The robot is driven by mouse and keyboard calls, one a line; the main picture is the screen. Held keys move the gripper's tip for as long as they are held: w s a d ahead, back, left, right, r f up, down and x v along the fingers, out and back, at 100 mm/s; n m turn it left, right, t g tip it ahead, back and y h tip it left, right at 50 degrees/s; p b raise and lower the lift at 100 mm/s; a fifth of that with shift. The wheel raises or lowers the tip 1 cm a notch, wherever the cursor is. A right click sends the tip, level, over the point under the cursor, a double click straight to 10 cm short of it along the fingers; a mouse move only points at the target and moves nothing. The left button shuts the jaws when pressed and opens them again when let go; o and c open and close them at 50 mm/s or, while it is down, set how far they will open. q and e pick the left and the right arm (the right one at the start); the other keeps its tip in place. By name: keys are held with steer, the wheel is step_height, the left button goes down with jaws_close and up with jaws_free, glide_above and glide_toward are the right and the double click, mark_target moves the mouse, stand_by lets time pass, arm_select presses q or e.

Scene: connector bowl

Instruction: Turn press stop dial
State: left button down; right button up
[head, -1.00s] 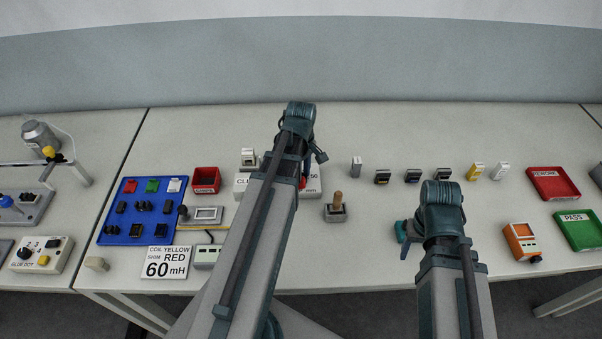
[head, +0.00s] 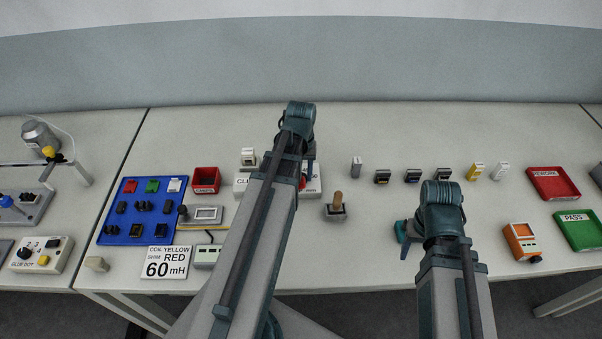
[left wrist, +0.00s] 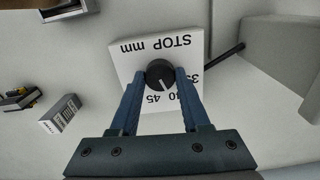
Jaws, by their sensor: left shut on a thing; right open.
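The press stop dial (left wrist: 159,73) is a round black knob with a white pointer line on a white block marked "STOP mm". Numbers including 40 and 45 show on the block. In the left wrist view the pointer aims down the picture, toward the 40 and 45 side. My left gripper (left wrist: 158,82) is shut on the dial, one blue finger on each side. In the head view my left arm hides the dial and part of its white block (head: 313,181). My right gripper (head: 403,231) is open low over the table, mostly hidden by its own arm.
A block with a wooden-looking upright handle (head: 337,207) stands right of my left arm. A blue tray (head: 112,228) of parts and a "60 mH" card (head: 166,262) lie left. Red (head: 553,184) and green (head: 580,230) bins stand right. Table between the arms is mostly clear.

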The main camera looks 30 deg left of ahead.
arm_select(q)
steer(key=m, duration=0.4)
steer(key=shift+m, duration=2.2)
steer(key=shift+c, duration=1.8)
jaws_free()
steer(key=shift+r, duration=0.15)
arm_select(e)
steer(key=shift+r, duration=0.15)
arm_select(q)
step_height(320, 180, up, 14)
steer(key=p, duration=1.4)
steer(key=shift+f, duration=0.2)
arm_select(e)
step_height(320, 180, up, 14)
steer(key=shift+f, duration=0.2)
